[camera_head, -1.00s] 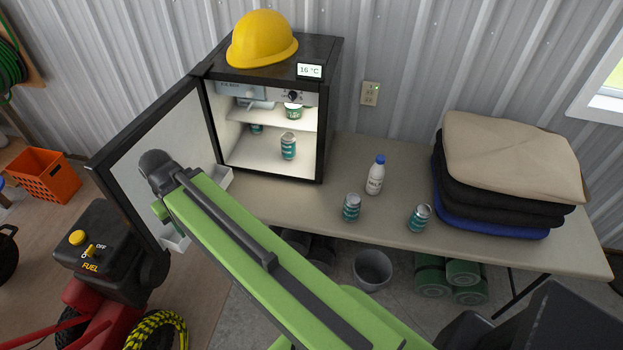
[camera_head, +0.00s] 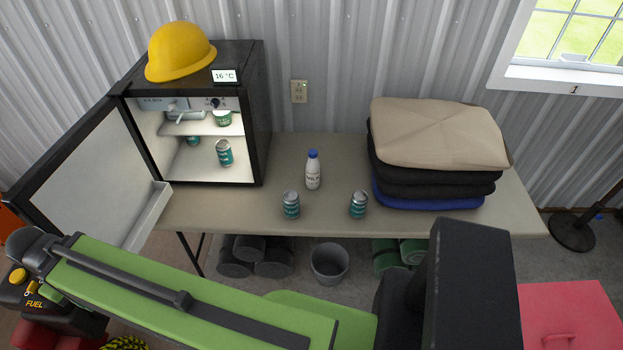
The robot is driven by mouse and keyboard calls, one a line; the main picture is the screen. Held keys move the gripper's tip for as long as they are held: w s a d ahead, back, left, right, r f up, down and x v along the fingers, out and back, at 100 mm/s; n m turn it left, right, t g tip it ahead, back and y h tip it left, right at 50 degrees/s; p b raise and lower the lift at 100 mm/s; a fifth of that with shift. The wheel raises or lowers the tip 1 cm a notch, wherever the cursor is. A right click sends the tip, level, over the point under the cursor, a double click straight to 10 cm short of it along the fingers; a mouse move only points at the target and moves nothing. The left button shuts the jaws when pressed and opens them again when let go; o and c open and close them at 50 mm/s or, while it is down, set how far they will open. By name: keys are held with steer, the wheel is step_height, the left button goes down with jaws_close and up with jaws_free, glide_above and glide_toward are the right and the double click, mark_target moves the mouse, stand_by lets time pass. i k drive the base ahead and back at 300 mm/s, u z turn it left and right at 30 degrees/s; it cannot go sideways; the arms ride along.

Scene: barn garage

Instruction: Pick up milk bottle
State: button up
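The milk bottle (camera_head: 313,172) is white with a blue cap and dark lettering. It stands upright on the beige table (camera_head: 240,210), between the open mini fridge and the stack of folded cloths. Two teal cans stand in front of it, one to the left (camera_head: 291,205) and one to the right (camera_head: 358,204). My green arm stretches across the lower left of the view, well in front of the table. My gripper's fingertips cannot be made out, so whether it is open or shut does not show.
The mini fridge (camera_head: 262,120) has its door (camera_head: 85,180) open to the left, with cans inside and a yellow hard hat (camera_head: 180,52) on top. Folded cloths (camera_head: 438,135) occupy the table's right. A bucket (camera_head: 330,263) and rolls sit underneath. A red box (camera_head: 570,315) is at lower right.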

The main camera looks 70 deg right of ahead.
mark_target(313, 165)
steer(key=u, duration=0.15)
steer(key=k, duration=0.3)
steer(key=z, duration=1)
steer(key=i, duration=0.5)
steer(key=u, duration=0.15)
